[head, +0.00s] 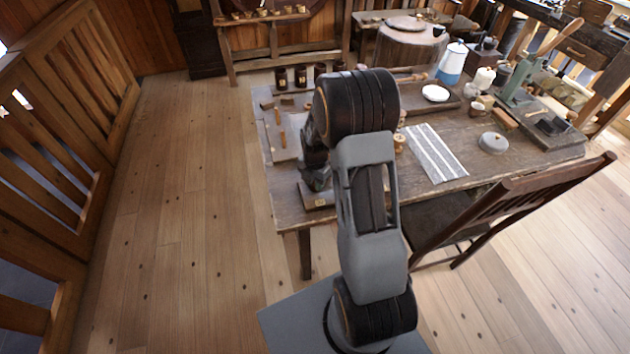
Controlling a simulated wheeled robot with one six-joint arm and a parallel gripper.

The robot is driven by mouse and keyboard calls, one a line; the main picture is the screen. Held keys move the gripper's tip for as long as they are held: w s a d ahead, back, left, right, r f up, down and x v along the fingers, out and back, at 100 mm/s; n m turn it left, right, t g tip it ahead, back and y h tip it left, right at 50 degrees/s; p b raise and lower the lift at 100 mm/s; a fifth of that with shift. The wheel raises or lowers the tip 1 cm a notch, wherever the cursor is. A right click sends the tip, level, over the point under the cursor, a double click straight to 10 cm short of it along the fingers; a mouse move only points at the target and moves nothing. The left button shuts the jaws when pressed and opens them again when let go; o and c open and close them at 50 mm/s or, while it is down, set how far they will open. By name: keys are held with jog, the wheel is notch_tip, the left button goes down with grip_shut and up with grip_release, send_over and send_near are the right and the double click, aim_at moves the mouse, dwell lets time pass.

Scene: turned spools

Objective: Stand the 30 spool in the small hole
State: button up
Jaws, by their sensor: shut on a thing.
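My gripper (317,183) is low over the near left part of the wooden table, partly hidden by my own arm. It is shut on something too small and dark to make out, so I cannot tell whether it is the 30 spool. Just under it lies a flat wooden board (313,200) with a small pale label on its front edge. The board's holes cannot be made out. A small light wooden spool-like piece (399,142) stands right of my arm, with another (402,117) behind it. No number is readable on either.
The table (290,213) also holds a striped cloth (436,152), a round grey tin (493,143), a white dish (435,93) on a dark tray and a white-and-blue pot (452,62). Several dark jars stand at the back. A chair (500,200) stands at the front right.

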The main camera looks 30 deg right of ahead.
jog(key=shift+f+b, duration=0.3)
jog(key=shift+f, duration=0.05)
dwell(0.4)
dwell(0.3)
jog(key=o, duration=1.5)
jog(key=shift+o, duration=0.2)
jog(key=shift+r+p, duration=3.55)
jog(key=shift+r, duration=1.5)
